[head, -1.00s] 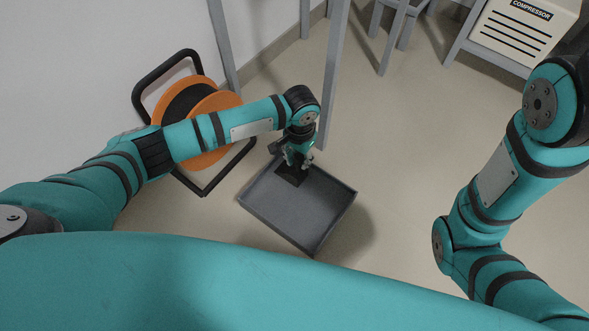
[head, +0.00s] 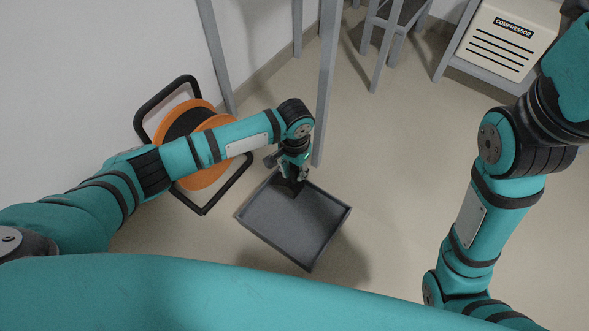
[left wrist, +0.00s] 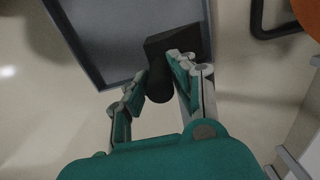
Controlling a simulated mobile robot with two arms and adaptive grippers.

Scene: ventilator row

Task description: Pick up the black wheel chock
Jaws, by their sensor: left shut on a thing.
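The black wheel chock (left wrist: 172,48) is a dark block with a rounded knob towards me. My left gripper (left wrist: 156,82) has its fingers on either side of that knob and is shut on it. In the head view the chock (head: 287,188) shows below the left gripper (head: 292,174), over the far corner of a shallow grey tray (head: 266,239). The gripper hides part of it, and I cannot tell how far it is clear of the tray floor. My right arm shows at the right of the head view, but its gripper does not.
An orange cable reel (head: 205,175) in a black frame stands left of the tray, close to my left forearm. A grey upright post (head: 328,90) rises just behind the gripper. A cream compressor (head: 511,38) sits at the back right. The floor right of the tray is clear.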

